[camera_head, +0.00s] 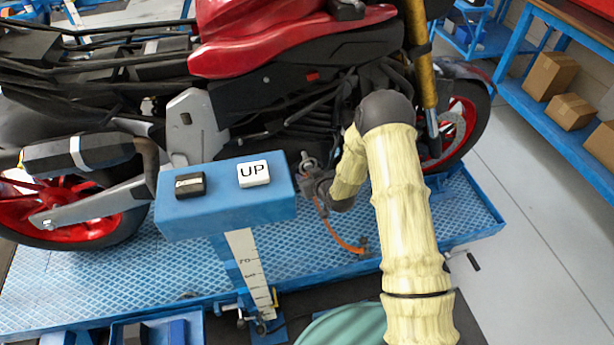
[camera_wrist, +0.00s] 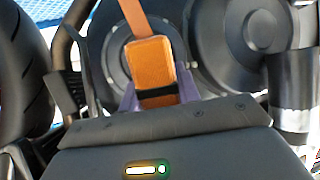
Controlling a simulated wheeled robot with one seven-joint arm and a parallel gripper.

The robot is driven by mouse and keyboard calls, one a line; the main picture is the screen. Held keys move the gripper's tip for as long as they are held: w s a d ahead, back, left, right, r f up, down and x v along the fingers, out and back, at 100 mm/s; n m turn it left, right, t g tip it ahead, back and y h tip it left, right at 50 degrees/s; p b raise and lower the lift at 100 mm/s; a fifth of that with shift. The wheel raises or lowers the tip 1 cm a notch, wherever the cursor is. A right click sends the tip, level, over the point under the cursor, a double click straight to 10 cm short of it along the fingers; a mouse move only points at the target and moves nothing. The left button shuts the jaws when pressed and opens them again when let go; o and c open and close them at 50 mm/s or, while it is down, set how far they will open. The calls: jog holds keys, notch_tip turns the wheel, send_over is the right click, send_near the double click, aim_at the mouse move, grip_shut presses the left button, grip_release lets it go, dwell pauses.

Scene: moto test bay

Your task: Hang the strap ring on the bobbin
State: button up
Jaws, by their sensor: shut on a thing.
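An orange strap (camera_head: 340,238) hangs in a curve from my gripper (camera_head: 318,190) over the blue lift platform in the head view. In the wrist view, an orange block-like end of the strap (camera_wrist: 150,62), with a black band across it, sits between the fingers of my gripper (camera_wrist: 156,92). My gripper is shut on this end. A narrower orange band runs up from it out of the picture. The ring cannot be clearly made out. I cannot pick out the bobbin for sure; dark round motorcycle parts (camera_wrist: 256,28) lie behind the strap.
The red and black motorcycle (camera_head: 290,40) stands on the blue lift platform (camera_head: 460,205), close beyond my gripper. A blue control post (camera_head: 225,220) with an UP button (camera_head: 254,174) stands just left of my gripper. Grey floor (camera_head: 540,230) is clear at right, before shelves with cardboard boxes (camera_head: 550,75).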

jog(key=o, duration=1.2)
jog(key=shift+o, duration=0.2)
jog(key=shift+s+d+r, duration=0.1)
jog(key=shift+s, duration=0.05)
jog(key=v, duration=1.7)
jog(key=shift+b, duration=0.4)
jog(key=shift+d, duration=0.2)
